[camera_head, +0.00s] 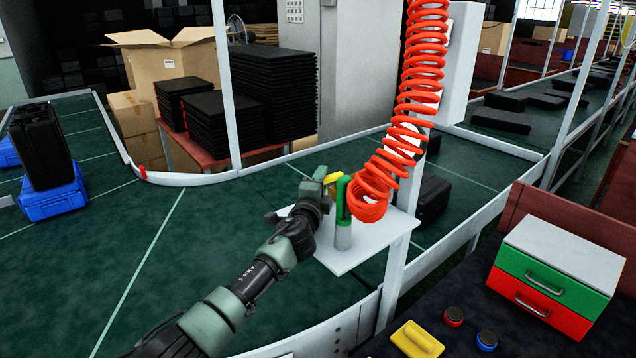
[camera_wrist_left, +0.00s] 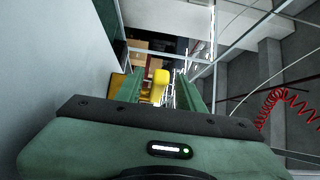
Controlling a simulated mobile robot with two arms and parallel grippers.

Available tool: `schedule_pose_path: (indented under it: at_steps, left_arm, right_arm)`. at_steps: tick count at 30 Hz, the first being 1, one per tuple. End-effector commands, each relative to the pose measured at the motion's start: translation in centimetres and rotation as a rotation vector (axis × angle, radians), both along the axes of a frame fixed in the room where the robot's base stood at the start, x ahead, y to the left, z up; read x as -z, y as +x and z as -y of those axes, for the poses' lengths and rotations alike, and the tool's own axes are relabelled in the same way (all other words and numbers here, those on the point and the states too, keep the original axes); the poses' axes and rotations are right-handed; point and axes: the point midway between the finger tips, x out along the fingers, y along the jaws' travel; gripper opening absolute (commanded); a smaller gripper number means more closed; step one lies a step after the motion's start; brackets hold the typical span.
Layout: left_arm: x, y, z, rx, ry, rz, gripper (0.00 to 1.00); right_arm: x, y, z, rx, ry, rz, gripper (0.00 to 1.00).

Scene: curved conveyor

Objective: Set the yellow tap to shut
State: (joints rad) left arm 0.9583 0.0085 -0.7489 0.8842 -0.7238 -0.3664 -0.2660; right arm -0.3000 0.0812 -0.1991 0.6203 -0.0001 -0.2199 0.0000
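The yellow tap (camera_head: 332,179) is a small yellow piece beside a green and white upright fitting (camera_head: 342,232) on a white shelf plate. My left gripper (camera_head: 324,180) reaches the tap from the left, its fingers right at the yellow piece and partly covering it. In the left wrist view, a yellow handle (camera_wrist_left: 160,84) stands between the two green fingers of this gripper (camera_wrist_left: 159,90). A gap shows on the handle's right side, so the fingers look apart. Contact with the left finger is unclear. My right gripper is not in view.
A red coiled hose (camera_head: 405,100) hangs just right of the tap, against a white post. The white plate (camera_head: 350,262) sits above the green conveyor (camera_head: 160,250). A green and red drawer box (camera_head: 552,275) stands at the lower right.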

Motion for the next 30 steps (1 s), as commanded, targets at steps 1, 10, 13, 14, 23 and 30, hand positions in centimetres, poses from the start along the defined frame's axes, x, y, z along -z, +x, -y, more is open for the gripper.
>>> schedule_pose_path:
  at_steps: [1,10,13,14,23,30]
  left_arm:
    - [0.0,-0.7,-0.2,0.000,-0.001,0.000,0.38]
    - [0.2,-3.5,-0.8,0.000,0.001,-0.001,0.38]
    - [0.2,-3.9,-0.8,0.000,0.000,-0.002,0.38]
    - [0.2,-3.9,-0.8,0.000,0.001,-0.003,0.38]
    - [0.2,-4.0,-0.8,0.000,0.000,-0.002,0.33]
    - [0.2,-4.0,-0.8,0.000,0.001,-0.004,0.00]
  right_arm:
    - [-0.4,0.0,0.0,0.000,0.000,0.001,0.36]
    - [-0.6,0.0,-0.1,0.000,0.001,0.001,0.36]
    - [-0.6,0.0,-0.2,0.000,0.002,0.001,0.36]
    - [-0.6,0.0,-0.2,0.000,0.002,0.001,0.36]
    - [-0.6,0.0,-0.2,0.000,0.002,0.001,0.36]
    - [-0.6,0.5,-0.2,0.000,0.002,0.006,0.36]
